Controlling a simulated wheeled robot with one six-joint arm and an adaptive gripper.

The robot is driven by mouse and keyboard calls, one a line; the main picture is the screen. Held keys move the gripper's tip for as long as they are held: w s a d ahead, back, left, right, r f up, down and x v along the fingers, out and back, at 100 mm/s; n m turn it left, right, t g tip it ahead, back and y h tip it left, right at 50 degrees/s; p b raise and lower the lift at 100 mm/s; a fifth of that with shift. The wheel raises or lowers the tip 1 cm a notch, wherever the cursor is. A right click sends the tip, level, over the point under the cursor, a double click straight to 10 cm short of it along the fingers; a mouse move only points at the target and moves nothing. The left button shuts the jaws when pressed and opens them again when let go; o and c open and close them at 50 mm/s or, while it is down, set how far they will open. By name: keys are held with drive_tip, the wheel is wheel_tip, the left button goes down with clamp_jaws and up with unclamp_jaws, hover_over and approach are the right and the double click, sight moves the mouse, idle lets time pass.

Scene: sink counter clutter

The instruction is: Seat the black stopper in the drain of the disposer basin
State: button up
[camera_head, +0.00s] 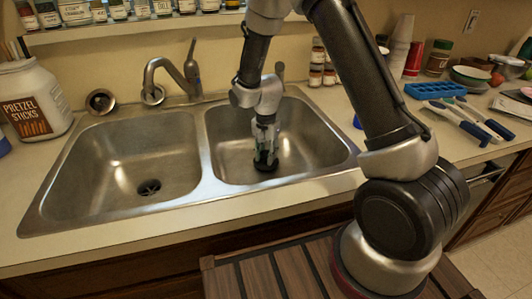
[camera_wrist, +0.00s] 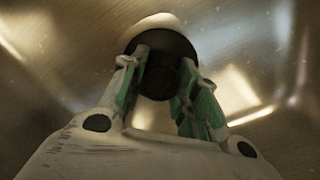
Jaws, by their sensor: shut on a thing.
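The black stopper (camera_head: 265,166) is low in the right basin (camera_head: 312,150), at the tips of my gripper (camera_head: 265,154). In the wrist view my gripper's green-padded fingers (camera_wrist: 164,72) are shut on the round black stopper (camera_wrist: 165,44). A bright, pale crescent, possibly the drain's metal rim, shows beyond the stopper's edge in the wrist view. The stopper covers what is beneath it, so I cannot tell whether it sits in a drain or just above it. The left basin (camera_head: 110,165) has an open drain (camera_head: 149,187).
A faucet (camera_head: 172,75) stands behind the basins, and a divider (camera_head: 205,155) separates them. A pretzel jar (camera_head: 30,100) is at the left. A blue tray (camera_head: 435,90), utensils (camera_head: 470,120) and cups (camera_head: 402,40) crowd the right counter. The right basin floor is otherwise clear.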

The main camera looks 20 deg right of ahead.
drive_tip(key=shift+f, duration=0.7)
drive_tip(key=o, duration=1.1)
drive_tip(key=shift+r, duration=0.1)
wheel_tip(320, 180, up, 12)
